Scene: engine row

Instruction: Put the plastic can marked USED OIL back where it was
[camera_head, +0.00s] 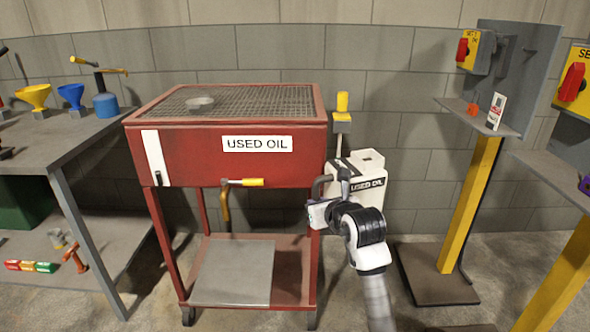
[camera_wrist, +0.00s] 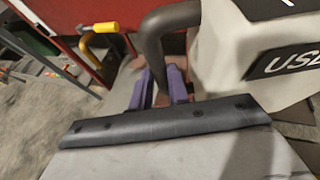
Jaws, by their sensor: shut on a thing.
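The white plastic can (camera_head: 359,166) bears a black USED OIL label and has a dark grey handle. It is beside the right side of the red cart (camera_head: 185,150), which has a white USED OIL sign and a mesh top. My gripper (camera_head: 320,208) is shut on the can's handle; in the wrist view, the purple fingers of my gripper (camera_wrist: 162,88) lie either side of the handle (camera_wrist: 150,45). The can (camera_wrist: 260,50) fills the right of that view. My arm hides its lower part, so I cannot tell what is under it.
The cart's lower shelf (camera_head: 288,280) carries a grey plate (camera_head: 233,272). A yellow-handled tap (camera_head: 243,182) sticks out in front of the cart. A bench (camera_head: 50,155) with funnels stands left. A yellow post (camera_head: 468,205) on a dark base (camera_head: 435,275) stands right. Some floor between cart and post is clear.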

